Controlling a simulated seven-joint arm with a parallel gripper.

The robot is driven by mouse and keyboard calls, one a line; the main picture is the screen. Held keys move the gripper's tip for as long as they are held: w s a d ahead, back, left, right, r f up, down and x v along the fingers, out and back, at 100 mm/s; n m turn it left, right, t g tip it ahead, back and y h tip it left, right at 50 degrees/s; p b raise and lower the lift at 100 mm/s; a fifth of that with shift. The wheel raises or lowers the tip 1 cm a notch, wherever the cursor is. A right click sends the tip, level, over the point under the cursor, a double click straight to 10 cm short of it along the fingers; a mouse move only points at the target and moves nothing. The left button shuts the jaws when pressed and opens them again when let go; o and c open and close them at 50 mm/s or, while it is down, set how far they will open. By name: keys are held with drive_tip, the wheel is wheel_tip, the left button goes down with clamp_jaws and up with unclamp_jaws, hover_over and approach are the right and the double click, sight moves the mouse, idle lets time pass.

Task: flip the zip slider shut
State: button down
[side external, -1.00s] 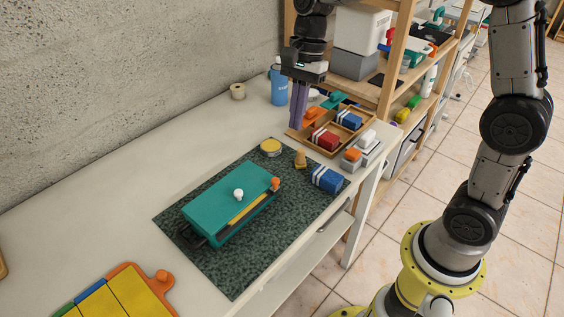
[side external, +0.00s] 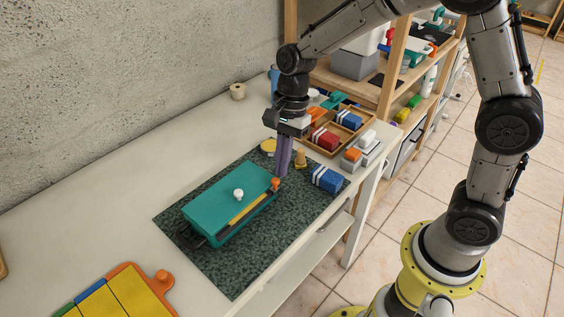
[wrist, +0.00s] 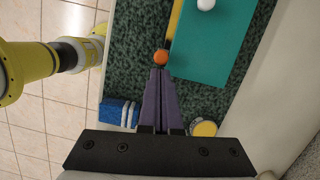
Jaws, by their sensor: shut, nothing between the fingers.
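The teal case (side external: 225,206) lies on a dark green speckled mat, with a white knob (side external: 238,194) on its top and a yellow strip (side external: 245,210) along its near long side. The zip slider, an orange knob (side external: 275,184), is at the right end of that strip; it also shows in the wrist view (wrist: 160,57). My gripper (side external: 281,174) has its long purple fingers together and empty, pointing down beside the orange knob. In the wrist view the fingertips (wrist: 160,73) are just below the knob. I cannot tell whether they touch it.
A blue-and-white block (side external: 327,179), a wooden peg (side external: 301,160) and a yellow-topped round tin (side external: 268,146) stand near the fingers. A wooden tray with blocks (side external: 326,139) is behind.

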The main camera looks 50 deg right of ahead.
drive_tip(key=a, duration=1.5)
drive_tip(key=shift+s+a, duration=0.15)
drive_tip(key=shift+a, duration=0.25)
drive_tip(key=d, duration=0.4)
drive_tip(key=shift+w+r, duration=0.35)
drive_tip(key=shift+r, duration=0.05)
drive_tip(key=v, duration=1)
